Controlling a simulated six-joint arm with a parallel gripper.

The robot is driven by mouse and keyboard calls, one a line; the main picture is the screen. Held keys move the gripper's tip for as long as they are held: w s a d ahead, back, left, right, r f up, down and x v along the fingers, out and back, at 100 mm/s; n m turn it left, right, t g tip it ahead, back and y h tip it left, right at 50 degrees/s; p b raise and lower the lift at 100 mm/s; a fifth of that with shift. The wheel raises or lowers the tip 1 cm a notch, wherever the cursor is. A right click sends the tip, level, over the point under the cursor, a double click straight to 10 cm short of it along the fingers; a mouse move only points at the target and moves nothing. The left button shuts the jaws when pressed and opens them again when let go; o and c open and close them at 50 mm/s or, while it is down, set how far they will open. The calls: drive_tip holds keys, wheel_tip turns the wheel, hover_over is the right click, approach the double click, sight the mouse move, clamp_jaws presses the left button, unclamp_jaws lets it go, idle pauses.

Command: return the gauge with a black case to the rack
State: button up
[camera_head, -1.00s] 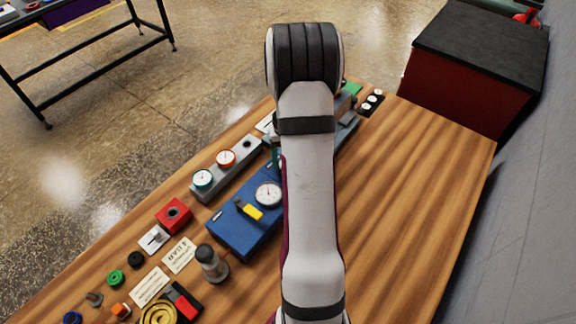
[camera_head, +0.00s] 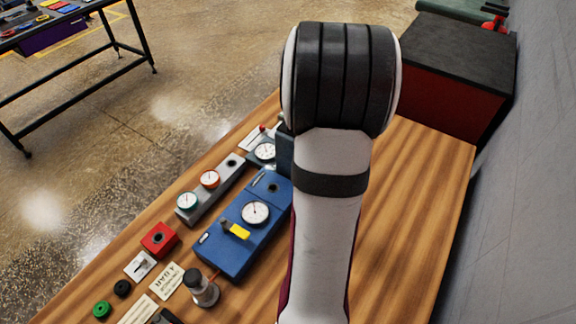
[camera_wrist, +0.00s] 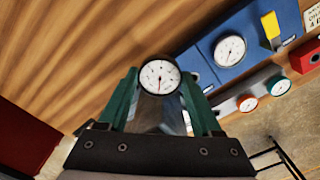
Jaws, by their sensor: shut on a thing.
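My gripper (camera_wrist: 160,92) is shut on a gauge (camera_wrist: 160,75) with a white dial and a dark rim, held between its green fingers. The held gauge also shows in the head view (camera_head: 264,151), just left of my arm and beyond the rack's far end. The rack (camera_head: 220,182) is a grey rail with a teal-rimmed gauge (camera_head: 187,201), an orange-rimmed gauge (camera_head: 209,178) and an empty dark hole (camera_head: 231,161) at the far end. In the wrist view the rack (camera_wrist: 263,94) lies to the right of my gripper. My arm hides part of the bench.
A blue case (camera_head: 226,256) with a white dial gauge (camera_head: 255,213) and yellow lever (camera_head: 238,232) lies beside the rack. A red block (camera_head: 159,239) and a dark-topped cylinder (camera_head: 203,288) stand nearer. Bare wood (camera_head: 408,210) is right of my arm.

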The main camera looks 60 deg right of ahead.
drive_tip(key=w+a+r+n, duration=0.45)
drive_tip(key=w+a, duration=0.55)
drive_tip(key=a, duration=0.4)
drive_tip(key=w+a+r+n, duration=0.4)
drive_tip(key=w+a+r, duration=0.2)
drive_tip(key=w+a, duration=0.6)
drive_tip(key=w+d+f+m, duration=0.2)
drive_tip(key=w+d+f, duration=0.3)
drive_tip(key=d, duration=0.4)
drive_tip(key=s+d+f+m, duration=0.1)
drive_tip(key=d+f+m, duration=0.1)
drive_tip(key=d+f, duration=1)
drive_tip(key=shift+s+d+f, duration=0.25)
drive_tip(key=shift+d+f, duration=0.1)
drive_tip(key=shift+d, duration=1.75)
drive_tip(key=shift+f, duration=0.35)
drive_tip(key=shift+f, duration=0.85)
drive_tip(key=shift+f, duration=0.15)
